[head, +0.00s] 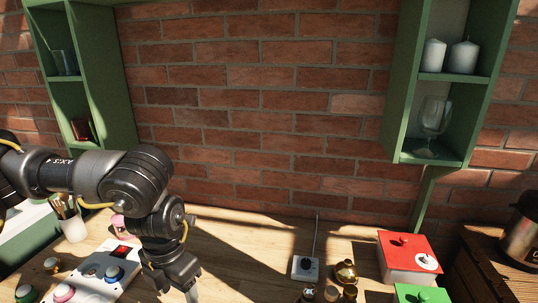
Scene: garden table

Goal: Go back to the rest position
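My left arm reaches in from the left and bends down over the wooden table. My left gripper (191,292) points down at the bottom edge of the view, just right of a white panel (92,284) with coloured buttons. Its fingertips are cut off or too small to tell whether they are apart. I see nothing clearly held in it. My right gripper and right arm are not in view.
A small white box with an antenna (305,268), brass weights (345,272), a red-lidded box (408,258) and a green-lidded box (421,294) stand at the right. A cup with brushes (72,229) stands left. Green shelves (437,150) hang on the brick wall.

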